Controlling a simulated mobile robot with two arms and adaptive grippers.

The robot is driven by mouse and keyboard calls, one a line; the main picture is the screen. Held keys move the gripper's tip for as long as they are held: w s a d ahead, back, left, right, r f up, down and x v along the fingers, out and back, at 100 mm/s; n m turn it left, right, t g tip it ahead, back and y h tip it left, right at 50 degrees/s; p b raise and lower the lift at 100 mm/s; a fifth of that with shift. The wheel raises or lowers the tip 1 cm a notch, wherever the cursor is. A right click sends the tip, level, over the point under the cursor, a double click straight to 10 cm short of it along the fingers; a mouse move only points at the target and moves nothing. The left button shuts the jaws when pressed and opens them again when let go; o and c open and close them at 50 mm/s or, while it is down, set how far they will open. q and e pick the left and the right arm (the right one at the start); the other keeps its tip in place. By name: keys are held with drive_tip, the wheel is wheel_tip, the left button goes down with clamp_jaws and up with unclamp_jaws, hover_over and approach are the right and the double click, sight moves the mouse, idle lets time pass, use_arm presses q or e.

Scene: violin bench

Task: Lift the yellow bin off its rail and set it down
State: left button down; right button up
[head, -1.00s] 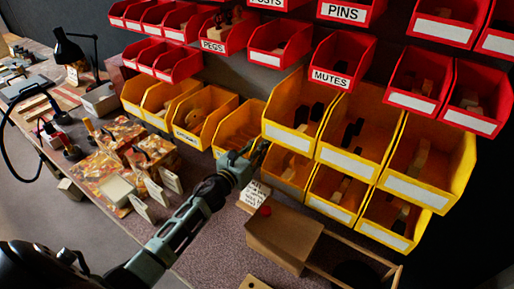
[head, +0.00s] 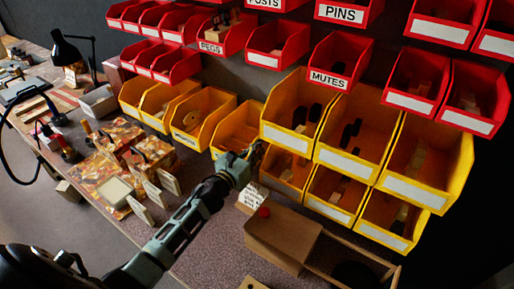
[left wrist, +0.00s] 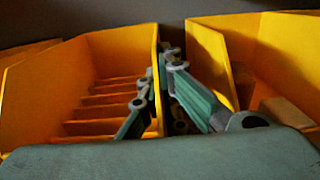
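Several yellow bins hang in rows on the dark wall rack. The one at my left gripper is a small open-fronted yellow bin (head: 238,130), left of the large yellow bins. My left gripper (head: 254,156) is at this bin's front right corner. In the left wrist view, the bin (left wrist: 40,85) fills the left side, with several strip-like pieces inside. The gripper's fingers (left wrist: 160,85) lie on either side of its right side wall, close to it; whether they press on it I cannot tell. The bin's rail is hidden. My right gripper is not in view.
Large yellow bins (head: 292,112) stand close on the right, and red bins (head: 278,45) hang above. Below are a wooden box (head: 283,238) with a red knob and a small written card (head: 250,194).

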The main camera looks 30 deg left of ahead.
use_arm(q)
drive_tip(key=shift+r, duration=0.25)
idle(0.6)
drive_tip(key=shift+r+p, duration=0.65)
drive_tip(key=shift+r, duration=0.05)
idle(0.4)
drive_tip(key=shift+s, duration=0.25)
idle(0.5)
drive_tip(key=shift+s+f, duration=0.15)
drive_tip(key=shift+f, duration=0.05)
drive_tip(key=shift+s+a+f, duration=0.1)
drive_tip(key=shift+s+f, duration=0.05)
drive_tip(key=shift+s, duration=0.45)
drive_tip(key=shift+s+a+f, duration=0.1)
drive_tip(key=shift+s, duration=0.45)
idle(0.6)
drive_tip(key=s+a+b, duration=0.2)
drive_tip(key=s, duration=1.4)
drive_tip(key=shift+s+a+r, duration=0.2)
drive_tip(key=shift+s+r, duration=0.15)
drive_tip(key=shift+r, duration=0.05)
idle(1.0)
